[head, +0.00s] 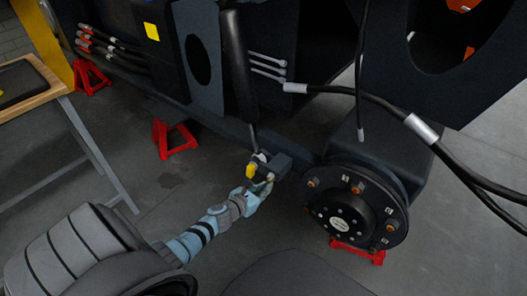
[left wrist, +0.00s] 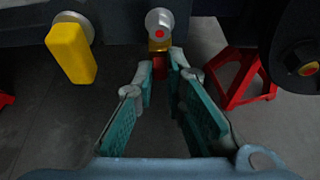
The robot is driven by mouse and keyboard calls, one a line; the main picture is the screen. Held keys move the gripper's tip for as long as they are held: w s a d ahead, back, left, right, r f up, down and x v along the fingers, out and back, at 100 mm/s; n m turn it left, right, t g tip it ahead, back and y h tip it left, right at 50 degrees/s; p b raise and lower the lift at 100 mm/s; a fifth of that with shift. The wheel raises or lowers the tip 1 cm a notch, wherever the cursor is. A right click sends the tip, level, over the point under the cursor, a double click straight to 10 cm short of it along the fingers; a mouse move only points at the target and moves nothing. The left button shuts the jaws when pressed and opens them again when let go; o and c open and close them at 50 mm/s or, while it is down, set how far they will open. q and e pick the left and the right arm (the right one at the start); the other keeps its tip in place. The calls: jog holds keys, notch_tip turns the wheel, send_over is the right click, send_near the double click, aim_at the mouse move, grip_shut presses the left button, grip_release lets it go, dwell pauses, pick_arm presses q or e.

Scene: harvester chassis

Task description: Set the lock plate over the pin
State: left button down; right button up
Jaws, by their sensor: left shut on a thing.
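My left gripper (head: 262,180) reaches up to the dark bracket under the chassis. In the left wrist view its fingers (left wrist: 160,72) are closed in on a small red piece with a yellow top (left wrist: 159,66), apparently the lock plate, mostly hidden by the fingertips. A silver round pin with a red centre (left wrist: 159,24) stands just beyond and above the fingertips. I cannot tell whether the plate touches the pin. A yellow block (left wrist: 72,53) hangs from a silver round fitting to the left; it also shows in the head view (head: 250,171). My right gripper is not in view.
A black wheel hub (head: 355,208) is right of the gripper, with a red stand (head: 358,252) below it. Black hoses (head: 400,112) cross at the right. A dark cylinder (head: 237,70) comes down above the bracket. Another red stand (head: 173,138) and a bench (head: 30,95) are left.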

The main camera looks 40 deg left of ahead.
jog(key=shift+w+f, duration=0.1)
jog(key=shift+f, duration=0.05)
pick_arm(q)
jog(key=shift+a+r+m+t+y+b, duration=0.45)
jog(key=shift+m+y+b, duration=0.75)
jog(key=shift+m, duration=1.05)
jog(key=shift+a+r+m+t+y+b, duration=0.5)
jog(key=shift+m+y+b, duration=0.65)
jog(key=shift+m, duration=1.05)
jog(key=shift+a+r+m+t+y+b, duration=0.45)
jog(key=shift+m+y+b, duration=0.75)
jog(key=shift+m, duration=1.05)
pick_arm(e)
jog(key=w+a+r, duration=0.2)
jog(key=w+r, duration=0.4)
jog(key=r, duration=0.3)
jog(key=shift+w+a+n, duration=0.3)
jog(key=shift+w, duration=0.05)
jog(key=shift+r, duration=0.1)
pick_arm(q)
jog(key=c, duration=1.6)
grip_release()
jog(key=shift+c, duration=0.2)
